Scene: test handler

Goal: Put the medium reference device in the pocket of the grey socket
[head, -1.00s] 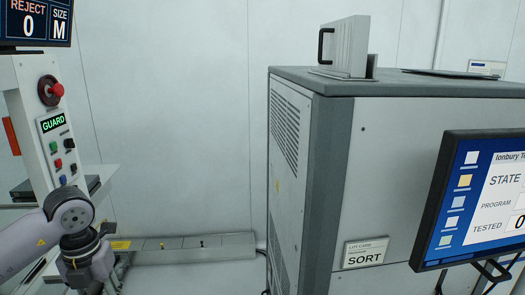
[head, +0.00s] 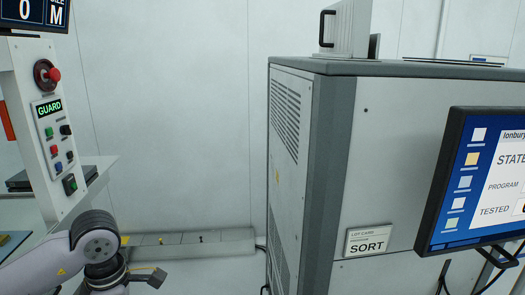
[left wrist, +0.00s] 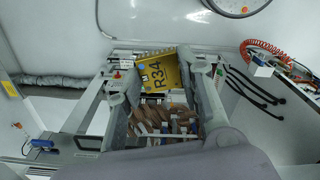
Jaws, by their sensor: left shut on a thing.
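A yellow device (left wrist: 162,72) marked "M" and "R34" is between the fingers of my left gripper (left wrist: 160,92) in the left wrist view. I take it for the medium reference device. My left gripper is shut on it, and the device is tilted in the picture. In the head view my left gripper (head: 150,277) is at the lower left, with only a small part of it showing. My right gripper is not in view. I cannot make out the grey socket in either view.
A control post with a red stop button (head: 54,74) and GUARD panel (head: 52,125) stands at the left. A large grey cabinet (head: 352,160) and a monitor (head: 480,180) fill the right. A low grey duct (head: 185,246) runs along the wall. Black cables (left wrist: 250,88) hang in the left wrist view.

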